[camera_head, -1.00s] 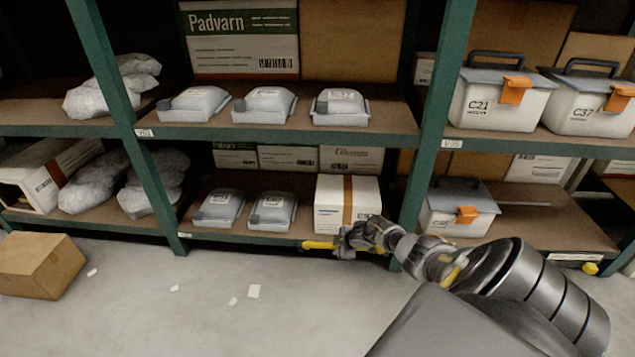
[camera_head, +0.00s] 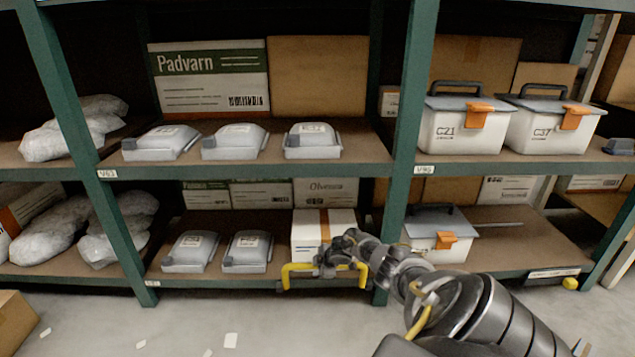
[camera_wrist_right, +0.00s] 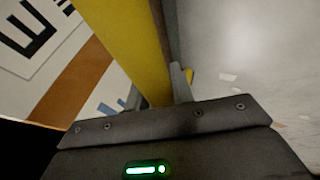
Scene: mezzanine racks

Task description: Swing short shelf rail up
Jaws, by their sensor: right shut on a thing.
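The short shelf rail (camera_head: 300,267) is a yellow bar with bent ends at the front edge of the lower middle shelf (camera_head: 215,283). Its crossbar stands slightly above the shelf edge, in front of a white box with a brown band (camera_head: 309,229). My right gripper (camera_head: 334,268) is shut on the rail right of its middle. The right wrist view shows the yellow rail (camera_wrist_right: 133,45) running between the fingers (camera_wrist_right: 160,95). My gripper hides part of the rail. My left gripper is not in view.
Two grey packs (camera_head: 247,251) lie left of the white box on the lower shelf. A green upright (camera_head: 398,200) stands close to my right arm. A lidded bin (camera_head: 432,240) sits in the right bay. A cardboard box (camera_head: 14,320) is on the floor.

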